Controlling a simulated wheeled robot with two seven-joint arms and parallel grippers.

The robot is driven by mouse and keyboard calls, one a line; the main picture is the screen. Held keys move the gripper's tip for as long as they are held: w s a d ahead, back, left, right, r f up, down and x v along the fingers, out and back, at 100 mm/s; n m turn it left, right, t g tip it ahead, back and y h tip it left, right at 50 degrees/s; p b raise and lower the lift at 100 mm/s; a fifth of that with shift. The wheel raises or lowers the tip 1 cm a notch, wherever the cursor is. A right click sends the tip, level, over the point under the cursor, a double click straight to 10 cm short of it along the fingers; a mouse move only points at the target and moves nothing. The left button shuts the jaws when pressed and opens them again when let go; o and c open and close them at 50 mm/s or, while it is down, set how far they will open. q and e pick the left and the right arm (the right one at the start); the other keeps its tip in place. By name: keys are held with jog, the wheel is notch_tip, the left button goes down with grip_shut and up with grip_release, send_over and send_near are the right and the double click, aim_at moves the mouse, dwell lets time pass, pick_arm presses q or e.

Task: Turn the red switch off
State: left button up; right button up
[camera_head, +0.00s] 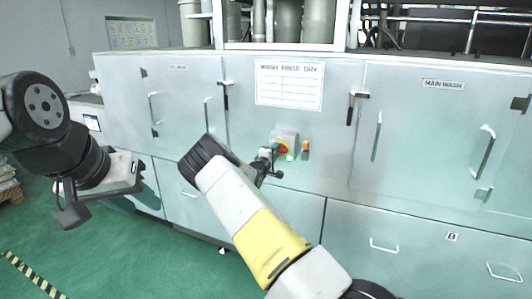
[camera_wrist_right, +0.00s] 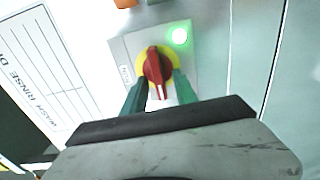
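The red switch (camera_wrist_right: 158,70) is a red rotary handle on a yellow round plate, set on a grey box. In the right wrist view its handle points roughly toward the gripper, and a green light (camera_wrist_right: 179,36) glows beside it. The switch also shows in the head view (camera_head: 281,148), partly covered by my right gripper (camera_head: 272,162). In the right wrist view the two green fingers of the right gripper (camera_wrist_right: 160,82) are spread, one on each side of the handle, with gaps showing. My left gripper (camera_head: 136,188) hangs at the left, away from the switch; its finger opening is unclear.
The switch box is on a metal cabinet front with door handles (camera_head: 487,150) and latches. A white "WASH RINSE DRY" chart (camera_head: 289,86) is above it. An orange button (camera_head: 306,146) is right of the switch. Green floor (camera_head: 110,262) lies open at lower left.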

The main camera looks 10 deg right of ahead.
jog(key=v, duration=0.7)
jog(key=shift+s+a, duration=0.25)
jog(key=shift+s, duration=0.1)
